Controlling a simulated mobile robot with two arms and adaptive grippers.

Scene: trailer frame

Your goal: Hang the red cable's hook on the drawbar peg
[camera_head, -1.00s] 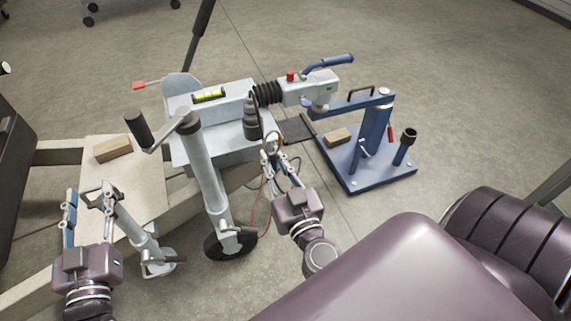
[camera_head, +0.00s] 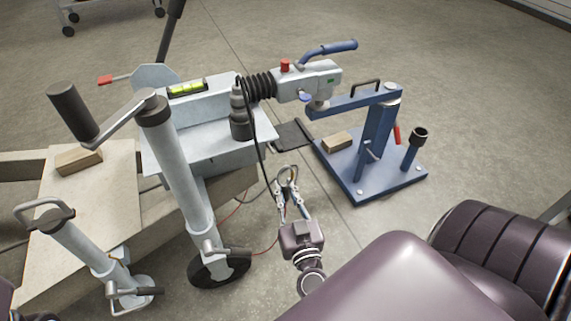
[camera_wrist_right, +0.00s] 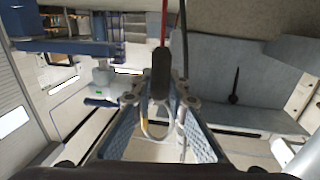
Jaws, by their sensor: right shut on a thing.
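My right gripper (camera_head: 287,200) is shut on the red cable's hook (camera_head: 288,174), in front of the drawbar (camera_head: 205,150) and apart from it. In the right wrist view the hook's metal loop (camera_wrist_right: 157,130) lies between the fingers, below a dark sleeve (camera_wrist_right: 161,72). The red cable (camera_wrist_right: 163,25) runs up from the sleeve. In the head view, part of the thin red cable (camera_head: 262,252) hangs near the jockey wheel. I cannot make out the drawbar peg with certainty; a thin dark spike (camera_wrist_right: 234,85) stands against a grey panel in the wrist view. My left gripper is out of view.
The jockey wheel post (camera_head: 178,165) and its crank (camera_head: 75,112) rise left of my right gripper. A black cable hangs from the plug (camera_head: 240,115). A blue stand (camera_head: 375,170) is under the coupling (camera_head: 308,82). Floor between the gripper and stand is clear.

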